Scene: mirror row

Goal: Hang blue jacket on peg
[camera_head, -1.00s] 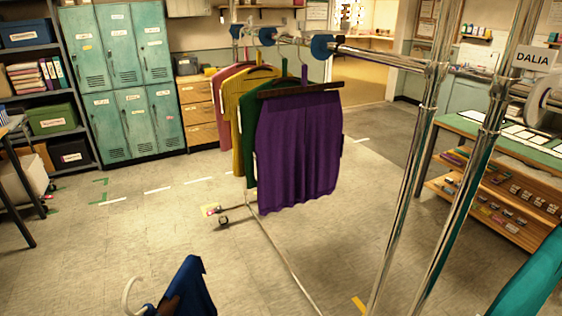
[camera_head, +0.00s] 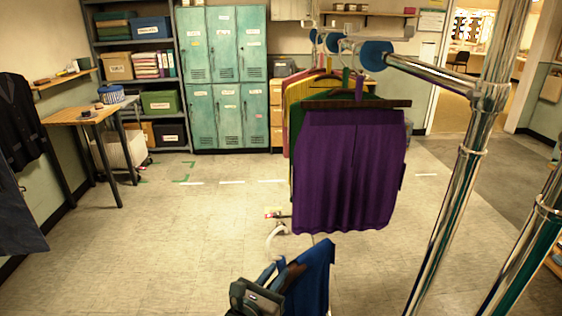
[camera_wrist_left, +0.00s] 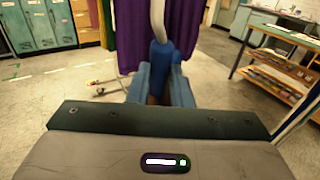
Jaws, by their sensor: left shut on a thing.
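The blue jacket (camera_head: 318,278) hangs at the bottom middle of the head view, partly cut off by the lower edge. A pale hanger hook (camera_head: 275,238) stands up beside it. My left gripper (camera_head: 278,281) is at the jacket's upper left side. In the left wrist view my left gripper (camera_wrist_left: 160,88) is shut on the blue neck (camera_wrist_left: 160,58) of the hanger, with the white hook (camera_wrist_left: 158,20) pointing up. The jacket's cloth is mostly hidden there. I cannot make out a free peg. My right gripper is out of view.
A chrome rail (camera_head: 430,73) carries a purple garment (camera_head: 350,170) and other clothes just beyond the jacket. Chrome posts (camera_head: 455,190) stand on the right. Dark clothes (camera_head: 22,120) hang at the left wall near a wooden table (camera_head: 80,115). Floor at left centre is clear.

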